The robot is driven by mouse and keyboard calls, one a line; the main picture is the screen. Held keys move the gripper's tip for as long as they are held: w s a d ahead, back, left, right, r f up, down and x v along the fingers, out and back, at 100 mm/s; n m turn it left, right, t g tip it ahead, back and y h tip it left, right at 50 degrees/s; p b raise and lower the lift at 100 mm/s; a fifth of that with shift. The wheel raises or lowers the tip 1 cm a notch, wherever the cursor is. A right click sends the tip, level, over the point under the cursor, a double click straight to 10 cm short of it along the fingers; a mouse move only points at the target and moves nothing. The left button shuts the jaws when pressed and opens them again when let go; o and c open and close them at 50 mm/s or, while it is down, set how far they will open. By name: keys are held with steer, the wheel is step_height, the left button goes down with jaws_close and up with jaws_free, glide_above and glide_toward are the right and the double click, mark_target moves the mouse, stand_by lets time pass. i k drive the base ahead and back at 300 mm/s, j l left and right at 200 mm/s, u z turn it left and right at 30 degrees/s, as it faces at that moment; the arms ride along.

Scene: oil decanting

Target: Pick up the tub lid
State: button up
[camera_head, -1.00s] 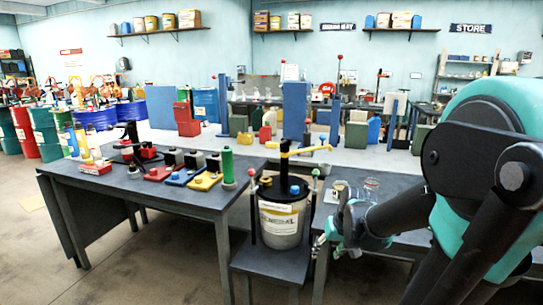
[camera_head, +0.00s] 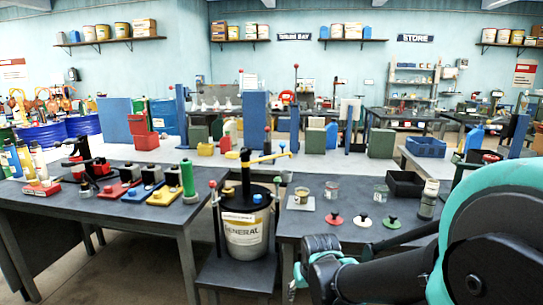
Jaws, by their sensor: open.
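A white tub (camera_head: 246,236) marked GENERAL stands on a low dark stand between two benches. Its top is covered by a dark lid (camera_head: 247,197) with a black post and a yellow lever over it. Three small knobbed discs, red (camera_head: 336,220), black and white (camera_head: 362,220) and green (camera_head: 391,223), lie on the right bench; I cannot tell which thing is the tub lid. My gripper (camera_head: 295,284) is in front of the right bench, low and right of the tub. It is open and touches none of these; its fingers are small and partly hidden.
The right bench also holds jars (camera_head: 332,190), a black tray (camera_head: 404,184) and a capped bottle (camera_head: 428,199). The left bench (camera_head: 120,212) is crowded with coloured blocks and bottles. Upright posts flank the tub. My arm covers the lower right.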

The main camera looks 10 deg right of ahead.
mark_target(362, 222)
steer(key=z, duration=0.85)
